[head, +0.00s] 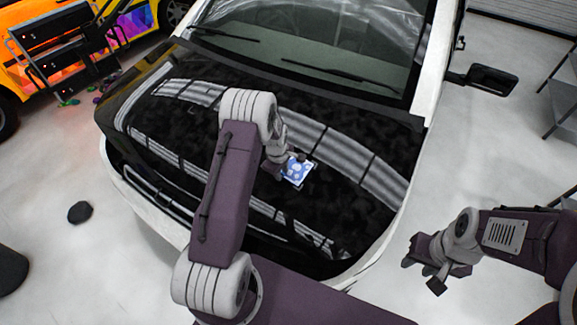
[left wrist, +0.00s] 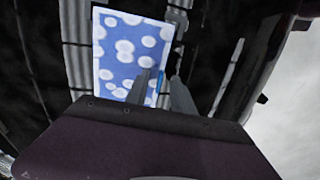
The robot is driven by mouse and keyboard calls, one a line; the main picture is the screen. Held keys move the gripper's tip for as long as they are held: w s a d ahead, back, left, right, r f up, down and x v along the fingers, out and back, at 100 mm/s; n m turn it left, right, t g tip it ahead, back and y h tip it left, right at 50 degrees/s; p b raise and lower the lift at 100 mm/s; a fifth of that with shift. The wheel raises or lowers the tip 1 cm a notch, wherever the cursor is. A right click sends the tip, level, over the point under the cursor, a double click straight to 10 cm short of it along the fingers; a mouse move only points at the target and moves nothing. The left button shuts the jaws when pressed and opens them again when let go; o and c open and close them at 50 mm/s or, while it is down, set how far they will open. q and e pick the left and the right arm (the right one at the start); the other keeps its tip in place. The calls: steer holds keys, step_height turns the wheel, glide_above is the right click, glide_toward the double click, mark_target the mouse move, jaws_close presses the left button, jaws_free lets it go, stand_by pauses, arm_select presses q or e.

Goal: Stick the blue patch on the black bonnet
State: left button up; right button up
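The blue patch (head: 298,170) is a small rectangle with white spots, seen over the middle of the black bonnet (head: 350,200). In the left wrist view, the patch (left wrist: 122,50) fills the upper left. My left gripper (head: 287,165) is at the patch. Its two fingers (left wrist: 162,80) show a narrow gap; one overlaps the patch and the other lies beside its right edge. A thin bright blue strip shows between them. I cannot tell whether they grip the patch, or whether the patch touches the bonnet. My right gripper (head: 424,275) is open and empty, right of the car.
The windscreen (head: 320,40) and wipers border the bonnet at the back. A side mirror (head: 492,79) juts out at the right. A yellow car (head: 140,20) and a dark cart (head: 62,45) stand at upper left. The floor around my right gripper is clear.

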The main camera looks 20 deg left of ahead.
arm_select(q)
steer(key=b+v, duration=0.1)
steer(key=v, duration=0.7)
steer(key=shift+r, duration=0.35)
